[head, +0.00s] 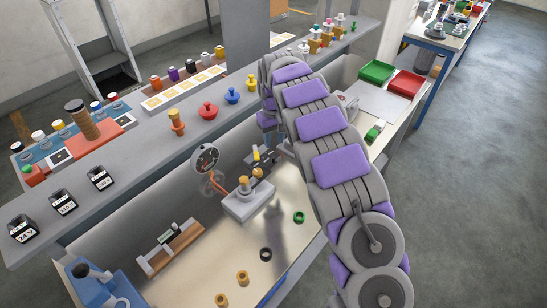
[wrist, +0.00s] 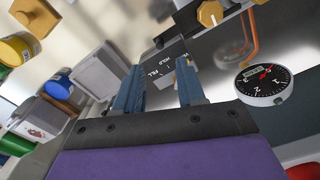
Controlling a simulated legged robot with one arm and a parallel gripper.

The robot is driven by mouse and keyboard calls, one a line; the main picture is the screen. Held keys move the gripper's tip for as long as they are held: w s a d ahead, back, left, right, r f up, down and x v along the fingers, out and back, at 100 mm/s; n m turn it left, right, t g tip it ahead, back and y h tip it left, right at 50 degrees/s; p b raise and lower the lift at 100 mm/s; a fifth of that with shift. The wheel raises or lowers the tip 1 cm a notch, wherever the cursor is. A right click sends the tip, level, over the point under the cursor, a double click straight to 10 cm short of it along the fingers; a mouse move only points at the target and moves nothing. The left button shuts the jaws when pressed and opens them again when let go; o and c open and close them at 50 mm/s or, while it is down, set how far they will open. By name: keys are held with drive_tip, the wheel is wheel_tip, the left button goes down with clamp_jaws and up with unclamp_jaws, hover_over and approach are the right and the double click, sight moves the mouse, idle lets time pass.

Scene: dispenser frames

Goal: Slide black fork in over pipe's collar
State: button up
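My gripper (wrist: 160,80) is open in the wrist view, its two blue fingers apart with nothing clearly held between them. Beyond the fingertips is a dark plate (wrist: 163,66) lettered HOLD and FILL. A dark bar (wrist: 187,18) lies near the top beside a gold knob (wrist: 210,13); I cannot tell whether it is the black fork. The copper pipe (wrist: 252,42) bends behind the round gauge (wrist: 264,84). In the head view the pipe (head: 219,184) runs below the gauge (head: 205,158). Its collar cannot be made out. My arm partly hides the gripper there.
A grey block with gold knobs (head: 247,203) stands on the bench near the pipe. Green (head: 299,217), black (head: 265,254) and gold rings (head: 242,277) lie in front. A grey shelf (head: 150,147) with red and blue knobs runs above. Green and red trays (head: 406,84) sit right.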

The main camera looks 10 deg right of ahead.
wheel_tip(320, 180, down, 9)
drive_tip(key=shift+r+b, duration=0.15)
drive_tip(key=shift+b, duration=0.45)
drive_tip(key=shift+c, duration=0.2)
clamp_jaws()
